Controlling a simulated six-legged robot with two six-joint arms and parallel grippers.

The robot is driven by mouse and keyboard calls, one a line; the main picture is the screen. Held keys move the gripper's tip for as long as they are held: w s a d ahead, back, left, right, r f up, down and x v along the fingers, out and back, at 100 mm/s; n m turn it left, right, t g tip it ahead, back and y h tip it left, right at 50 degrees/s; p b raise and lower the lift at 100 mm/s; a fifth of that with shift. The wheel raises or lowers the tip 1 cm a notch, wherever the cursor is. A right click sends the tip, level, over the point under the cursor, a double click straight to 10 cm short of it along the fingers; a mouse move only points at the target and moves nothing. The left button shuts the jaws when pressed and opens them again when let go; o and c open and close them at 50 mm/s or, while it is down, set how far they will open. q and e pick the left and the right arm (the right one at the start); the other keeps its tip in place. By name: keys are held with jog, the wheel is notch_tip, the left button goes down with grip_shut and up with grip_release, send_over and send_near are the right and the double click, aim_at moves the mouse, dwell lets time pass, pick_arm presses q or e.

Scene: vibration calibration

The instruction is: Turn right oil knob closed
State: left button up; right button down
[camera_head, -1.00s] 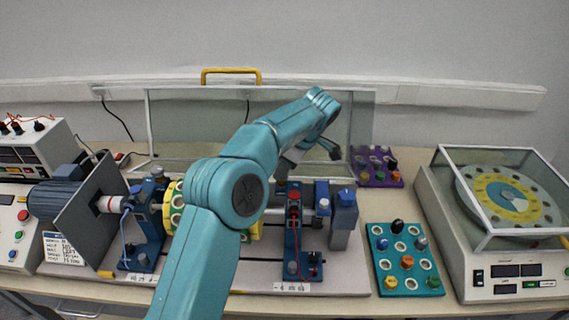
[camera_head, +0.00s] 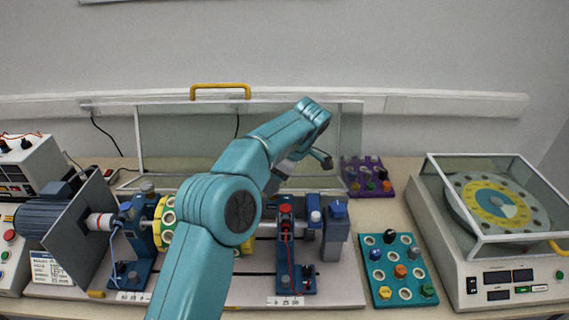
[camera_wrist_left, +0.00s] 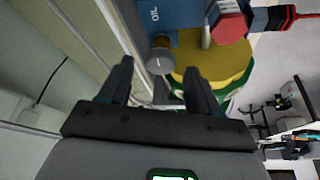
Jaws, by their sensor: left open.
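The right bearing stand (camera_head: 285,250) is a blue post with a red knob on top, right of the yellow rotor disc. In the head view my left gripper (camera_head: 300,165) is above and behind the stand, and my arm hides the oil knob. My right gripper is not in view.
A clear guard panel with a yellow handle (camera_head: 220,90) stands behind the rig. A motor (camera_head: 48,216) is at left. A teal tray (camera_head: 398,268) and a purple tray (camera_head: 367,178) hold small parts at right, beside a balancing machine (camera_head: 490,270).

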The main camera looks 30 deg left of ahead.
pick_arm(q)
jog(key=p+v, duration=0.7)
jog(key=v, duration=0.8)
jog(key=shift+r+p, duration=0.3)
jog(key=shift+r, duration=0.05)
jog(key=shift+d+f, duration=0.1)
